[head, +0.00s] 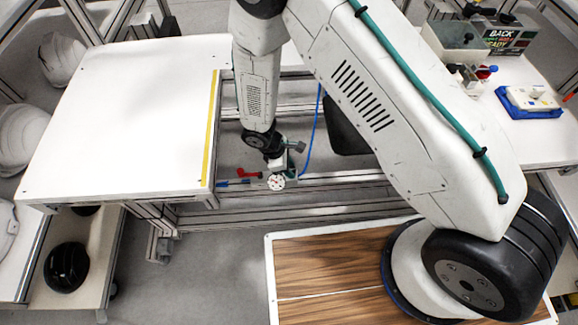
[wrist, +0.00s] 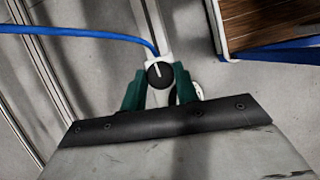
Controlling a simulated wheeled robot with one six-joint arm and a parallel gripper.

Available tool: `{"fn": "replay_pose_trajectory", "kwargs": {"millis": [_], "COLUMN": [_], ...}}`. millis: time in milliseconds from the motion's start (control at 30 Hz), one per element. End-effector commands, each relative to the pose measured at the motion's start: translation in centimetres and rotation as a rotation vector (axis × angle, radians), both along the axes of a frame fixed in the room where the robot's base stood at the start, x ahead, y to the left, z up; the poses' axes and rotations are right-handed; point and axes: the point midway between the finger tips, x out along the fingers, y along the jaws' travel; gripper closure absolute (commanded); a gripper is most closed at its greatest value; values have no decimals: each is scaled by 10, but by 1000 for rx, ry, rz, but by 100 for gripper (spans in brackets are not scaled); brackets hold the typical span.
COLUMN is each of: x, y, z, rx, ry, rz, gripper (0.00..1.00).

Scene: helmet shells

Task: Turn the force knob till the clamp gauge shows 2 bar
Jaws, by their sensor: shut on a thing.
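The force knob (wrist: 159,75) is a round black knob with a white pointer line, seen in the wrist view. My gripper (wrist: 161,79) has its two green fingers shut on the knob, one on each side. The pointer line points roughly to the top of the wrist picture. The clamp gauge (head: 276,182) is a small white dial with red marks, low beside the table in the head view. Its needle is too small to read. In the wrist view only a sliver of the gauge (wrist: 199,91) shows behind the right finger. In the head view my wrist hides the knob.
A red lever (head: 248,173) is just left of the gauge. A blue hose (wrist: 80,31) runs to the knob's fitting. A white table (head: 130,110) with a yellow edge strip stands to the left. Aluminium rails (head: 350,181) run close by.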

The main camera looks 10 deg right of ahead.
Motion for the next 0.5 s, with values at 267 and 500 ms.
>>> {"fn": "replay_pose_trajectory", "kwargs": {"millis": [267, 500], "x": [-1, -2], "y": [0, 0], "z": [1, 1], "rx": [0, -1], "ry": [0, 0], "rz": [207, 355], "gripper": [92, 92]}}
